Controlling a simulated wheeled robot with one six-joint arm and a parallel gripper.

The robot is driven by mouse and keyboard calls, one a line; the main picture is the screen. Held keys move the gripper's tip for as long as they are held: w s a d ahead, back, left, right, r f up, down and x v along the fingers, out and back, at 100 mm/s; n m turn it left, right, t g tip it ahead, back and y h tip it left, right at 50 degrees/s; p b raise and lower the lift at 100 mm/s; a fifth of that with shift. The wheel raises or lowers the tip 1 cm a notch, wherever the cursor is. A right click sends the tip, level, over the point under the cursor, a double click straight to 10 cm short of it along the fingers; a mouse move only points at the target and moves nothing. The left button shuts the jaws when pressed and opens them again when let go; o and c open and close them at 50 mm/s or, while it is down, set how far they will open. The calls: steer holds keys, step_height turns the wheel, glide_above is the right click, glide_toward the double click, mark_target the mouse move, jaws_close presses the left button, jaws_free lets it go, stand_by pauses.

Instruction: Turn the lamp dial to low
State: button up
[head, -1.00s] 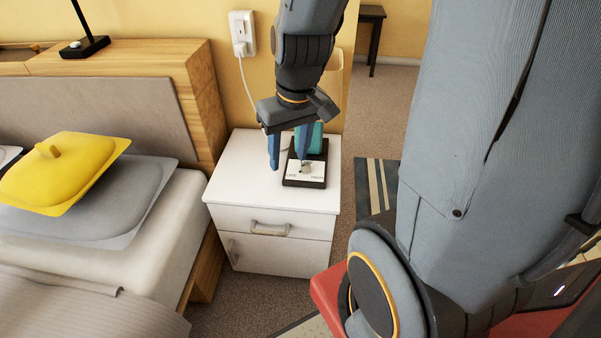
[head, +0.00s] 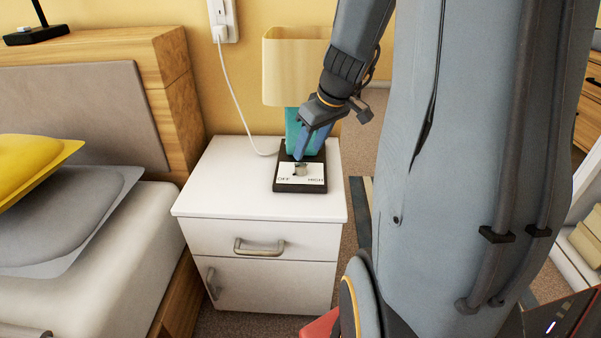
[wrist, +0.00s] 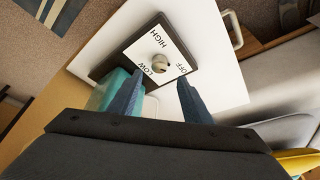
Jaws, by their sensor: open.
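The lamp, with a cream shade (head: 285,75) and a teal body (head: 292,130), stands at the back of a white nightstand (head: 230,180). At the front of its black base is a white plate (head: 318,180) marked OFF and HIGH, with LOW also legible in the wrist view. The small metallic dial (head: 301,170) sits on this plate; it also shows in the wrist view (wrist: 160,63). I cannot tell which mark it points to. My gripper (head: 305,152) is open and empty, tilted down behind the dial. In the wrist view its blue fingertips (wrist: 157,84) are spread on the LOW and OFF sides, short of the dial.
A bed with yellow and grey pillows (head: 50,205) and a wooden headboard (head: 160,80) stands at the left. A wall socket (head: 222,20) with a white cord is behind the nightstand. The nightstand top is clear left of the lamp base.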

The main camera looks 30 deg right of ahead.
mark_target(301, 166)
steer(key=b+x, duration=0.2)
steer(key=x, duration=0.6)
steer(key=c, duration=1.1)
steer(key=shift+o, duration=0.2)
steer(key=shift+r, duration=0.1)
